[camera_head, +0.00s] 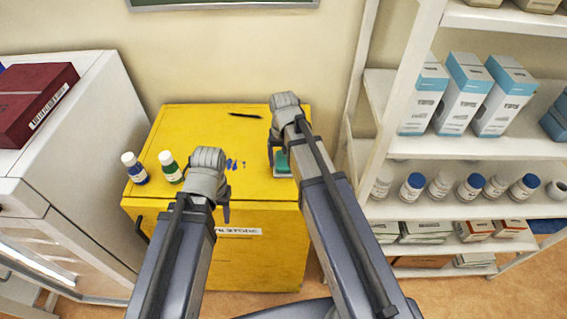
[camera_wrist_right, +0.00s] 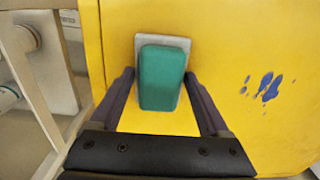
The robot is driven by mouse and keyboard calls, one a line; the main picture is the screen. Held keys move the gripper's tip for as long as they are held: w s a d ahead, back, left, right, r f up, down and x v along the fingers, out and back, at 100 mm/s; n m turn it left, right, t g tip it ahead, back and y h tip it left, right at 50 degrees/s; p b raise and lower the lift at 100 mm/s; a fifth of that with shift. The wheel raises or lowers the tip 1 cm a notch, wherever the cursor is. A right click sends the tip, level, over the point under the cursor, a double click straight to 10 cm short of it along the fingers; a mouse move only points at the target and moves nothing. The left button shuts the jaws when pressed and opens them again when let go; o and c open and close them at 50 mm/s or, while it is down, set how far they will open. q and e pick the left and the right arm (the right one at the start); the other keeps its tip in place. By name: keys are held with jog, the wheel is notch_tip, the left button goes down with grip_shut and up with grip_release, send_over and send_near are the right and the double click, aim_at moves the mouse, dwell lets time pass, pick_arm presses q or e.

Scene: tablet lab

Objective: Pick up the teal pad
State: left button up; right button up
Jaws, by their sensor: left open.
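The teal pad (camera_wrist_right: 162,78) lies on a small grey plate (camera_wrist_right: 140,42) on top of the yellow cabinet. In the head view the teal pad (camera_head: 282,161) shows partly, beside my right arm. My right gripper (camera_wrist_right: 159,76) is open, its fingers on either side of the pad with a gap to each side. In the head view my right gripper (camera_head: 277,140) is partly hidden by its own arm. My left gripper (camera_head: 226,208) is open over the cabinet's front edge, with nothing seen in it.
The yellow cabinet (camera_head: 185,120) carries a blue-labelled bottle (camera_head: 136,170) and a green bottle (camera_head: 171,169) at left, a dark pen (camera_head: 245,115) at the back and blue paint marks (camera_wrist_right: 264,88). A white shelf (camera_head: 400,165) with boxes and bottles stands right; a white cabinet (camera_head: 95,115) stands left.

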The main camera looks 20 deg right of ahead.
aim_at(283, 158)
jog(key=c, duration=0.7)
notch_tip(283, 158, up, 10)
jog(key=p, duration=1)
jog(key=o, duration=0.9)
jog(key=shift+c, duration=0.2)
jog(key=c, duration=0.7)
